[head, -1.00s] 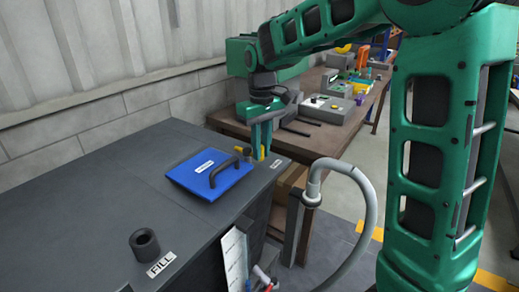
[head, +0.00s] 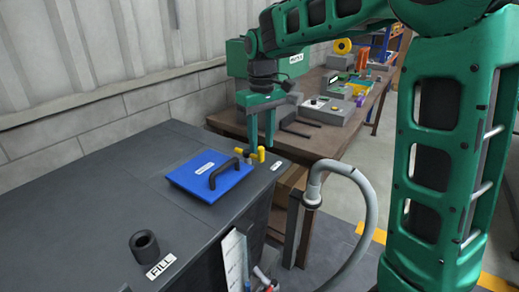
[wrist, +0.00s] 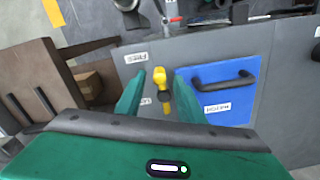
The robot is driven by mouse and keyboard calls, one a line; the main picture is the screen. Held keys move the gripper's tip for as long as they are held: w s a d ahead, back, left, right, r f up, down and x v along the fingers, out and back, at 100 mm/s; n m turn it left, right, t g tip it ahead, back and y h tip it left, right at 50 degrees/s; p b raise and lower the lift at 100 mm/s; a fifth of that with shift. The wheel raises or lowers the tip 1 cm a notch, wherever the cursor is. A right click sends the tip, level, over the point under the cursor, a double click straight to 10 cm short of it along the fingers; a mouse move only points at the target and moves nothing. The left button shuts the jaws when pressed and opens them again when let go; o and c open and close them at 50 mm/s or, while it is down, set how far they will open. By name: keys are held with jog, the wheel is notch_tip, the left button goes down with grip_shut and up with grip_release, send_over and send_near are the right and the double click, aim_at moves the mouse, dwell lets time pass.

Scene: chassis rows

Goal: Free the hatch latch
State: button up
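The blue hatch (head: 210,176) lies closed on the dark grey deck, with a black bar handle (head: 222,172) and a white label. The latch (head: 261,154) is a yellow handle with a dark pivot beside the hatch's far right corner. It also shows in the wrist view (wrist: 160,77), next to the hatch (wrist: 232,99). My gripper (head: 262,143) points down just above the latch. In the wrist view its two green fingers are apart, with the latch showing in the gap between them. I cannot tell whether either finger touches it.
A grey hose (head: 368,190) arches up at the deck's right side. A dark filler neck (head: 144,244) stands by the FILL label at the front. A wooden bench (head: 345,130) with several devices stands behind. The deck left of the hatch is clear.

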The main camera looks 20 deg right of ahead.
notch_tip(320, 180, up, 8)
jog(key=shift+f, duration=0.25)
dwell(0.4)
jog(key=s+d+f+m+t, duration=0.2)
jog(key=s+d+f, duration=0.1)
jog(key=s+f, duration=0.45)
jog(key=s+d+f+m+t, duration=0.1)
jog(key=s+d+f+t, duration=0.2)
jog(key=s+f, duration=0.4)
jog(key=s+d+m+g, duration=0.2)
jog(key=s+d, duration=0.3)
jog(key=s, duration=0.4)
jog(key=s+d+m+g, duration=0.3)
jog(key=s+d, duration=0.3)
jog(key=s, duration=0.3)
jog(key=shift+d+f+m, duration=0.2)
jog(key=shift+m, duration=0.7)
jog(key=shift+w+f, duration=0.25)
jog(key=shift+w, duration=0.45)
